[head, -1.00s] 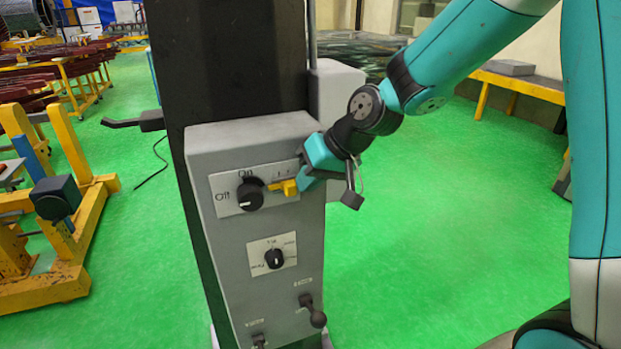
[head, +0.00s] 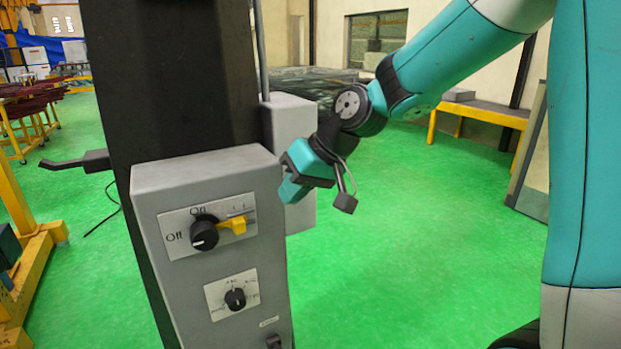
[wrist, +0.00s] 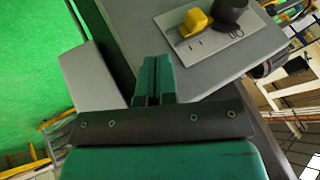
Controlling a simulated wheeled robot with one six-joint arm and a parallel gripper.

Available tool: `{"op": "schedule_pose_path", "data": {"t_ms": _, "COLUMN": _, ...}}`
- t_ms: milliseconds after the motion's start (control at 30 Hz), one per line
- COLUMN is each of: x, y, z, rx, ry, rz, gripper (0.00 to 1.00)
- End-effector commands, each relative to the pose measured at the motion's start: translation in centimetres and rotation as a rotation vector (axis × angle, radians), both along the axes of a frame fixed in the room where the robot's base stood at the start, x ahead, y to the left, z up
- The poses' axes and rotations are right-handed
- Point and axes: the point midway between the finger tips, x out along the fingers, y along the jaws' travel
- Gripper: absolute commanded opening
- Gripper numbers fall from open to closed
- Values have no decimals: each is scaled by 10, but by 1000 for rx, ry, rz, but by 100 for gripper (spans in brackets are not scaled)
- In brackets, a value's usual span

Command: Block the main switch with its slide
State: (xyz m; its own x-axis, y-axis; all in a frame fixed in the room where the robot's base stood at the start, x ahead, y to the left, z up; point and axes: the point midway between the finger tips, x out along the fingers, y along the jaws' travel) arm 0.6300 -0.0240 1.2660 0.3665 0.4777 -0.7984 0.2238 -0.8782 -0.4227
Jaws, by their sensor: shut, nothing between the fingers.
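The main switch (head: 204,235) is a black round knob on a white plate marked Off and On, on the upper front of a grey control box (head: 205,170). The yellow slide (head: 234,225) is at the right of the knob, its tip touching or nearly touching it. In the wrist view the slide (wrist: 194,22) sits close beside the dark knob (wrist: 230,14). My gripper (head: 287,192) is shut and empty, off the box's right edge and apart from the slide. In the wrist view its green fingers (wrist: 154,78) are pressed together.
A second black knob (head: 235,299) is lower on the box. A black column (head: 180,80) rises behind it, with a black handle (head: 75,162) at left. A grey box (head: 292,130) is behind at right.

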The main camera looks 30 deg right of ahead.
Motion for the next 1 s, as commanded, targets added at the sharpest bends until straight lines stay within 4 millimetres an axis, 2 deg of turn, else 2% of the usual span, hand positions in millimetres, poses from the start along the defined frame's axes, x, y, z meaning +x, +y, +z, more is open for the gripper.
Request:
{"op": "schedule_pose_path", "data": {"t_ms": 200, "x": -13, "y": -19, "z": 29, "rx": -1, "ry": -2, "rz": -5, "gripper": 0}}
{"op": "schedule_pose_path", "data": {"t_ms": 367, "x": -17, "y": -24, "z": 38, "rx": -1, "ry": 0, "rz": -3, "gripper": 0}}
{"op": "schedule_pose_path", "data": {"t_ms": 900, "x": -18, "y": -24, "z": 39, "rx": -1, "ry": 1, "rz": -1, "gripper": 0}}
{"op": "schedule_pose_path", "data": {"t_ms": 1000, "x": -29, "y": -12, "z": 34, "rx": -12, "ry": 12, "rz": 30, "gripper": 0}}
